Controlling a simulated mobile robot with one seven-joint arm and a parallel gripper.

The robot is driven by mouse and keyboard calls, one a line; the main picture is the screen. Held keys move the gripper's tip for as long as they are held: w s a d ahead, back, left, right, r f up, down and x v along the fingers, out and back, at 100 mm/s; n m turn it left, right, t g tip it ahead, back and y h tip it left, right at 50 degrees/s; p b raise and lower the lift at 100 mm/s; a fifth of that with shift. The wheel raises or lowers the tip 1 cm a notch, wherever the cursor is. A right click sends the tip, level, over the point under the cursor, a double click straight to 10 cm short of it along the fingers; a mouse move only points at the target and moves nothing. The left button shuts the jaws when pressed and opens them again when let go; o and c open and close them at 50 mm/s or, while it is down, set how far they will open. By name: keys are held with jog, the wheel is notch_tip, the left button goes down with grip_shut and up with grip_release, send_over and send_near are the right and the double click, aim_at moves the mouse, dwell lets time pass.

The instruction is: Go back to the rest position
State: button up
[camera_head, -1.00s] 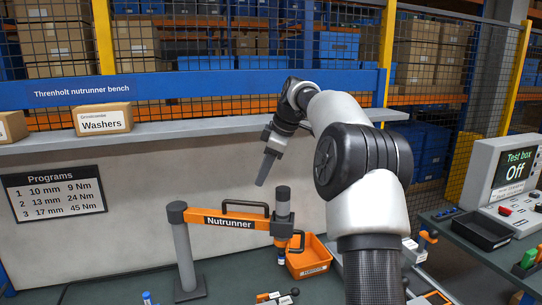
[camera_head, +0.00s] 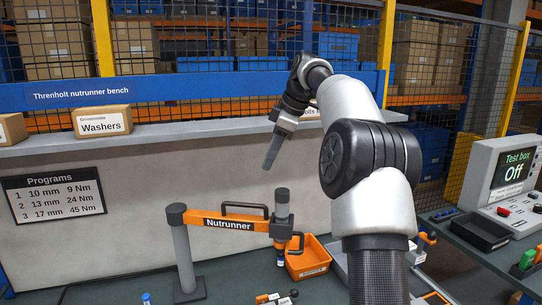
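My gripper (camera_head: 273,152) hangs at the end of my raised arm, in the middle of the head view. It points down and slightly left, above the orange nutrunner arm (camera_head: 229,222) and apart from it. The fingers appear as one narrow grey shape from this side, so I cannot tell whether they are open or shut. I see no object at the fingertips. My arm hides part of the shelf and bench behind it.
A washers box (camera_head: 102,121) stands on the shelf (camera_head: 200,133). An orange bin (camera_head: 308,262) sits on the bench beside the nutrunner. At right are a black tray (camera_head: 480,232) and the test box (camera_head: 505,180), reading Off. The air left of my gripper is clear.

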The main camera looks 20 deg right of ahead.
jog(key=s+a+r+m+h, duration=0.25)
jog(key=s+a+m, duration=0.25)
jog(key=s+a, duration=0.8)
jog(key=s+f+m, duration=0.4)
jog(key=s+f, duration=0.2)
jog(key=s, duration=0.6)
jog(key=s+d+f+m+t, duration=0.1)
jog(key=s+f+m, duration=0.2)
jog(key=s, duration=1)
notch_tip(320, 180, down, 4)
jog(key=shift+d+r+m+t, duration=0.2)
jog(key=shift+m+t, duration=0.1)
jog(key=shift+m, duration=0.1)
jog(key=shift+h, duration=0.25)
